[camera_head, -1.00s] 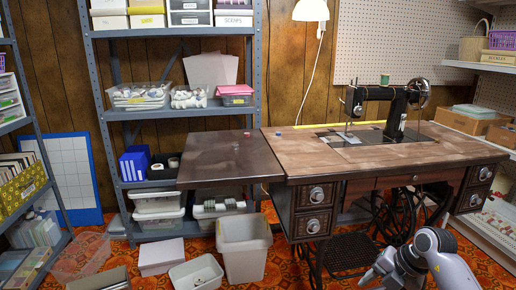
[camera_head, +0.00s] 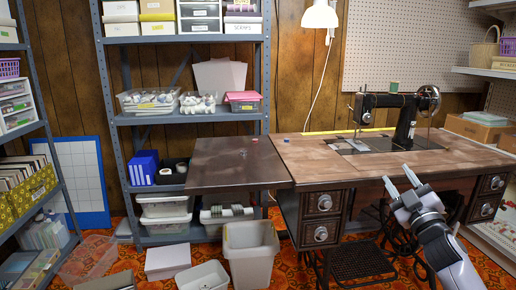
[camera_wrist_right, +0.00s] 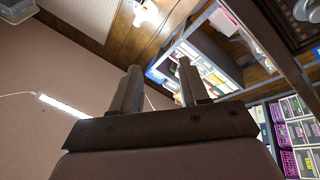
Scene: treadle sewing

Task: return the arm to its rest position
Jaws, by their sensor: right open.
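My right gripper (camera_head: 397,176) is open and empty, its two fingers apart and pointing upward. In the head view it overlaps the front of the wooden sewing table (camera_head: 300,160), to the right of the left drawers. The right wrist view also shows the gripper (camera_wrist_right: 160,66) with nothing between its fingers. My right arm comes up from the bottom right of the head view. The black sewing machine (camera_head: 405,115) stands on the table behind the gripper. My left gripper is not in view.
A dark side leaf (camera_head: 232,165) extends left of the table with small items on it. A metal shelf (camera_head: 190,36) with bins stands behind. A beige bin (camera_head: 250,250) and a white box (camera_head: 168,262) stand on the floor. A lamp (camera_head: 320,15) hangs above.

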